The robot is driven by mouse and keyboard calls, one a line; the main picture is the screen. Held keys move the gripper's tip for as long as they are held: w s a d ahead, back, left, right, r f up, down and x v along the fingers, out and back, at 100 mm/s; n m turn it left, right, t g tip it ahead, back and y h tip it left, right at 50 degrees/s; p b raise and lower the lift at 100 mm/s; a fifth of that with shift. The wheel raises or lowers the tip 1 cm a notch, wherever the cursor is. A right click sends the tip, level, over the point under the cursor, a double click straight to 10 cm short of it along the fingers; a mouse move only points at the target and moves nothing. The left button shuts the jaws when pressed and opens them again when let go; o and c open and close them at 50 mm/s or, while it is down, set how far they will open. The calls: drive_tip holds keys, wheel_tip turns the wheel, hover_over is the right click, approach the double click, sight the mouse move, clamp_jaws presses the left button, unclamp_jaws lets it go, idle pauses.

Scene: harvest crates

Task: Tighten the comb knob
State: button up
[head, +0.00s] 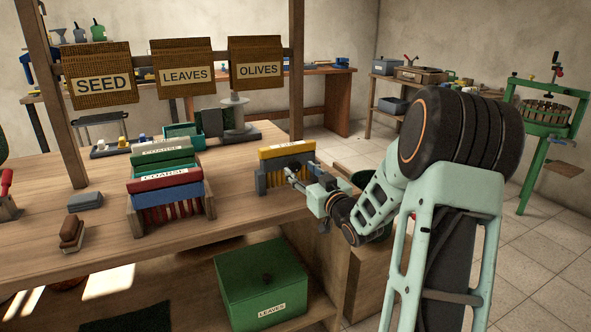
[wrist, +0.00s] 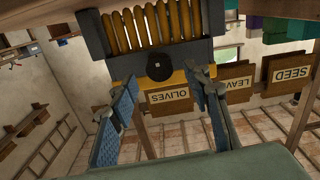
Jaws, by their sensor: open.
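The yellow comb (head: 287,149) stands in a grey holder at the right end of the workbench, its label too small to read. In the wrist view, which is upside down, its yellow tines (wrist: 152,26) show above a grey bar. The round black comb knob (wrist: 159,67) sits in the middle of that side. My gripper (head: 295,177) is close in front of the comb. In the wrist view my gripper (wrist: 162,84) is open, with one blue-padded finger on each side of the knob. I cannot tell whether either finger touches it. The knob is hidden in the head view.
Red and green combs marked COARSE (head: 165,180) stand in a rack to the left. A brown brush (head: 72,234) and a grey block (head: 85,201) lie farther left. A green LEAVES crate (head: 262,285) sits below the bench. SEED, LEAVES and OLIVES baskets (head: 183,67) hang above.

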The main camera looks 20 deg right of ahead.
sight(297, 166)
drive_tip(key=shift+w+a, duration=0.1)
drive_tip(key=shift+w, duration=2.05)
drive_tip(key=shift+c, duration=0.2)
drive_tip(key=c, duration=1.1)
drive_tip(key=shift+r+m, duration=0.1)
drive_tip(key=shift+m, duration=0.3)
